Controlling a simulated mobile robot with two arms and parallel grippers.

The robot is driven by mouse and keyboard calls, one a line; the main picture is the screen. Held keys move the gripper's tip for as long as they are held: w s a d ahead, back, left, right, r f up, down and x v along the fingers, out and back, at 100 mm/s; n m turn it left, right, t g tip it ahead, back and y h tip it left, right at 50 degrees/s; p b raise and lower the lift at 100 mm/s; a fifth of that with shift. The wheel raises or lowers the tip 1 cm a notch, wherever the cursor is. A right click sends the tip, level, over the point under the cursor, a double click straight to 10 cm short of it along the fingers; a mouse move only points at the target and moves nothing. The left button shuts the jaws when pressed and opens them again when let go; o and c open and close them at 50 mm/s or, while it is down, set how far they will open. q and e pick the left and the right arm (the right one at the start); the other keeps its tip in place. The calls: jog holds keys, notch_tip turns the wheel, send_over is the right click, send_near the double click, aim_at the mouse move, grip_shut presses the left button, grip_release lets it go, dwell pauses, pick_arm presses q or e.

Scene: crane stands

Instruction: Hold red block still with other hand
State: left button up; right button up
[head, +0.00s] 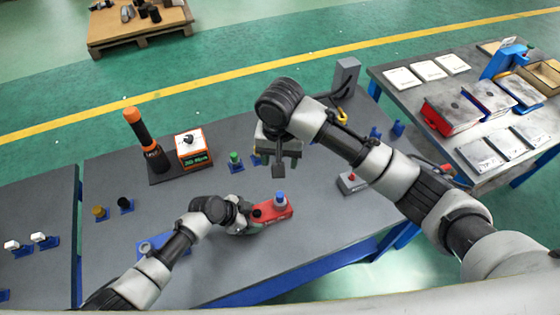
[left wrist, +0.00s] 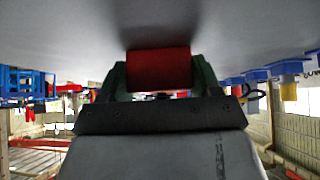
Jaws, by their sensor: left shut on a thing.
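The red block (head: 287,213) lies on the grey table in the head view, with a blue-grey cylinder (head: 280,199) and a dark round piece on top. My left gripper (head: 246,226) is shut on its left end. In the left wrist view the red block (left wrist: 159,69) sits between the two fingers of my left gripper (left wrist: 160,80). My right gripper (head: 280,163) hangs above the table, behind the red block and apart from it, with its fingers spread and nothing seen between them.
A black and orange post (head: 147,140) and an orange box with a display (head: 193,149) stand at the back left. Small blue stands, one with a green piece (head: 235,157), are nearby. A grey stand with a red button (head: 352,182) is to the right. A side table holds red and blue bins.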

pick_arm(q)
jog(key=o, duration=1.1)
jog(key=shift+o, duration=0.2)
jog(key=shift+r, duration=0.1)
jog(key=v, duration=1.2)
